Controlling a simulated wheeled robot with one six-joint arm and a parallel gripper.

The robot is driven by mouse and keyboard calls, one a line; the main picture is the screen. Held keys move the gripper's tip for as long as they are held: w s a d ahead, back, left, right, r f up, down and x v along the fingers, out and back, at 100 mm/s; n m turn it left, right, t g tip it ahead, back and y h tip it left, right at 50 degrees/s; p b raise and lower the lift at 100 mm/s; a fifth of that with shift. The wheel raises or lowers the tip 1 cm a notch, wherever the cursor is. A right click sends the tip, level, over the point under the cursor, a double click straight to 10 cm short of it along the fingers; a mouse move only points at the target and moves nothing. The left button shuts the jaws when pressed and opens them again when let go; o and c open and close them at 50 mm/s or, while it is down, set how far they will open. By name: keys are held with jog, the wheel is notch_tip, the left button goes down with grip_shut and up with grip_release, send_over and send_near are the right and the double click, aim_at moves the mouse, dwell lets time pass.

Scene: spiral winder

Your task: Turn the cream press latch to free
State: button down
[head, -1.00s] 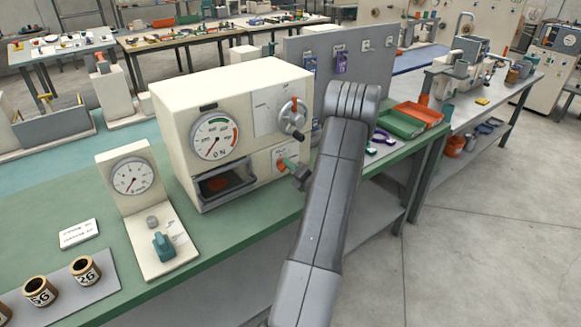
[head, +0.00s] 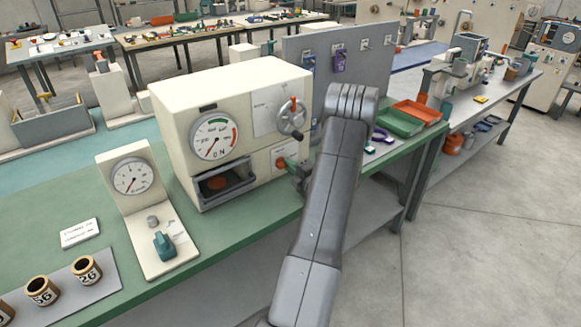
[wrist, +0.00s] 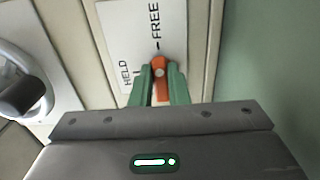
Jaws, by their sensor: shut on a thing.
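The cream press (head: 245,120) stands on the green bench, with a dial gauge, an open slot and a round handwheel on its front. Its latch is a small orange lever (wrist: 160,68) on a white plate (wrist: 125,45) marked HELD and FREE. In the wrist view the lever lies just below the FREE tick and right of the HELD tick. My gripper (wrist: 159,82) has its green fingers shut on the lever, one on each side. In the head view my gripper (head: 290,168) is at the press's lower right front, partly hidden by my arm.
The handwheel (head: 291,117) sits just above the latch and shows left in the wrist view. A gauge stand (head: 133,178) with a teal knob stands left of the press. Green and orange trays (head: 400,122) lie to the right. Open floor lies right of the bench.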

dwell(0.3)
jog(key=c, duration=1.4)
grip_release()
jog(key=shift+d, duration=0.1)
jog(key=b+v, duration=0.3)
jog(key=v, duration=1)
jog(key=shift+s+d, duration=0.2)
jog(key=shift+s, duration=0.15)
jog(key=shift+w, duration=0.1)
jog(key=p+x, duration=0.3)
jog(key=x, duration=1)
jog(key=shift+w+a, duration=0.3)
